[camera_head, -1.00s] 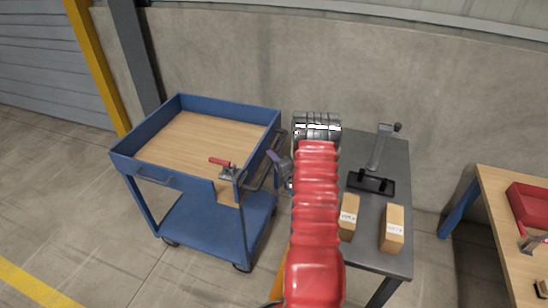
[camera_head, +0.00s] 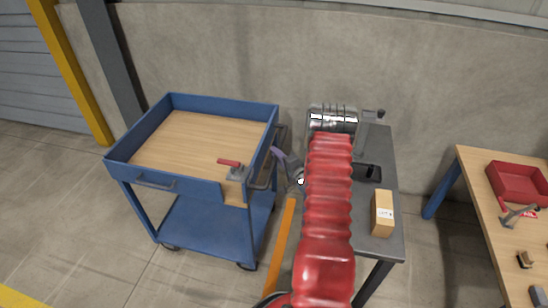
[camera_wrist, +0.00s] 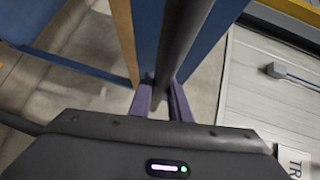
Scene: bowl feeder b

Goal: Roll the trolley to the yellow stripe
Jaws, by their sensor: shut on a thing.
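The blue trolley (camera_head: 190,190) stands on the floor at centre left in the head view, with a wooden top inside a raised rim and a lower shelf. Its dark handle bar (camera_head: 263,184) is on the right end. The yellow stripe (camera_head: 14,297) shows on the floor at the lower left corner, apart from the trolley.
A red-handled clamp (camera_head: 234,169) sits at the trolley's near right corner. A grey table (camera_head: 385,145) with a cardboard box (camera_head: 382,213) stands close to its right. A wooden workbench (camera_head: 480,190) is further right. Floor (camera_head: 85,235) left of the trolley is clear.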

